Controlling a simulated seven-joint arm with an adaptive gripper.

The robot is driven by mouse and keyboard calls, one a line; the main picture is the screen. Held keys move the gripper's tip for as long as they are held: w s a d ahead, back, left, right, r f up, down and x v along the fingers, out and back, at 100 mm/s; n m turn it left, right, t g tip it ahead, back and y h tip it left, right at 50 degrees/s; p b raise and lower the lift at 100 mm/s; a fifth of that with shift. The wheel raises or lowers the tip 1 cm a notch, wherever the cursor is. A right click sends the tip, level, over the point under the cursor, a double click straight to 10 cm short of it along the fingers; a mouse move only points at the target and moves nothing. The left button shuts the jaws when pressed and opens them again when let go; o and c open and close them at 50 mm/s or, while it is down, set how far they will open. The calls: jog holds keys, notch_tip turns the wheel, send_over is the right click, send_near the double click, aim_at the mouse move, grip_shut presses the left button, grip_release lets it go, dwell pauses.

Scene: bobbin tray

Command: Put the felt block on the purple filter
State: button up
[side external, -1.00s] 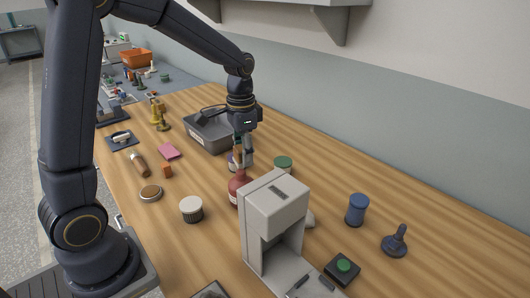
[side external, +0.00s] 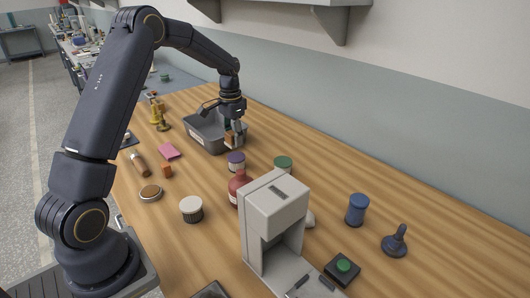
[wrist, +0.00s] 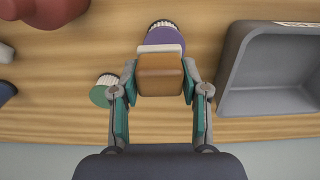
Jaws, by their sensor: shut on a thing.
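The felt block (wrist: 160,75) is a brown block with a white felt layer along one side. My gripper (wrist: 160,82) is shut on it, with one teal-padded finger on each side. In the side external view my gripper (side external: 235,138) holds the block up at the near right end of the grey tray. The purple filter (side external: 236,158) is a short, light-sided cylinder with a purple top, upright on the table. It is just in front of my gripper, and nothing is on its visible top. In the wrist view the purple filter (wrist: 166,38) lies beyond the block, partly hidden by it.
The grey tray (wrist: 232,75) is close on the right in the wrist view. A green-topped cylinder (side external: 283,163) and a dark red bottle (side external: 238,188) stand near the filter. A white machine (side external: 275,205) stands nearer the camera.

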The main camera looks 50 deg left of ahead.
aim_at(238, 156)
jog(key=shift+w+a+f, duration=0.25)
jog(key=shift+w+f, duration=0.5)
jog(key=shift+f, duration=1.75)
jog(key=shift+f, duration=0.15)
jog(key=o, duration=1)
